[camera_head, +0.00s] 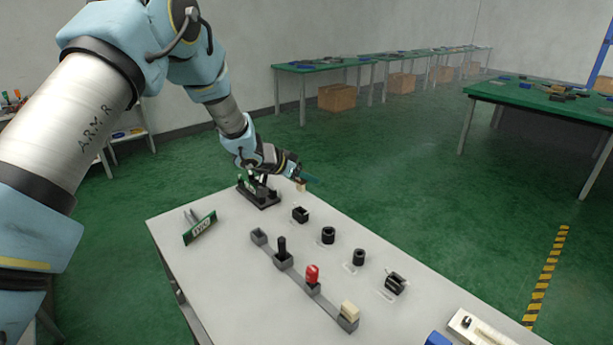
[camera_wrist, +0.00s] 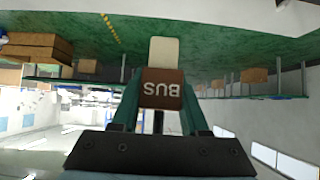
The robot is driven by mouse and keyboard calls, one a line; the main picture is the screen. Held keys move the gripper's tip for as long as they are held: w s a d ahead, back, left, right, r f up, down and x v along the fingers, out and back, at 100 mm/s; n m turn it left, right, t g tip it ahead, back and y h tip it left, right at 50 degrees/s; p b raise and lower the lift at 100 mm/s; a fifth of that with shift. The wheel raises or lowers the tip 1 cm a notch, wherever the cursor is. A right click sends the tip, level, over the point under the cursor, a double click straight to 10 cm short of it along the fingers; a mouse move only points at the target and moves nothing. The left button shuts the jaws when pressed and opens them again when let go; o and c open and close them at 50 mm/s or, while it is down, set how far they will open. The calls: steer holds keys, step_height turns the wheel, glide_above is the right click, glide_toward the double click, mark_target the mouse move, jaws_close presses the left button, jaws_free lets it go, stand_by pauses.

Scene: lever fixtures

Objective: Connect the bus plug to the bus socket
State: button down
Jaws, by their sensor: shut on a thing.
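My gripper (camera_head: 304,179) is above the far end of the white table in the head view. In the wrist view its teal fingers (camera_wrist: 160,104) are shut on the bus plug (camera_wrist: 163,88), a brown block lettered BUS with a cream end pointing away from the jaws. The plug also shows small and tan below the fingers in the head view (camera_head: 301,187). Several black sockets stand in a row, apart from the plug: a square one (camera_head: 300,214), two round ones (camera_head: 328,235) (camera_head: 359,257) and a slotted one (camera_head: 396,283). Their labels are too small to read.
A grey rack (camera_head: 298,290) holds a black peg (camera_head: 282,246), a red plug (camera_head: 312,273) and a cream block (camera_head: 349,310); its far holder (camera_head: 259,236) is empty. A black fixture (camera_head: 262,198) and a green sign (camera_head: 200,229) stand at the table's far left.

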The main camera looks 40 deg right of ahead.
steer(key=shift+r+p, duration=0.1)
steer(key=shift+p, duration=0.25)
steer(key=shift+f+b, duration=1.9)
steer(key=shift+f, duration=1.1)
steer(key=shift+p, duration=0.75)
steer(key=shift+f+b, duration=1.25)
steer(key=shift+f, duration=0.8)
steer(key=shift+c, duration=1.7)
jaws_free()
steer(key=shift+a, duration=0.1)
steer(key=b+v, duration=0.2)
steer(key=v, duration=0.8)
steer(key=shift+a+r, duration=0.25)
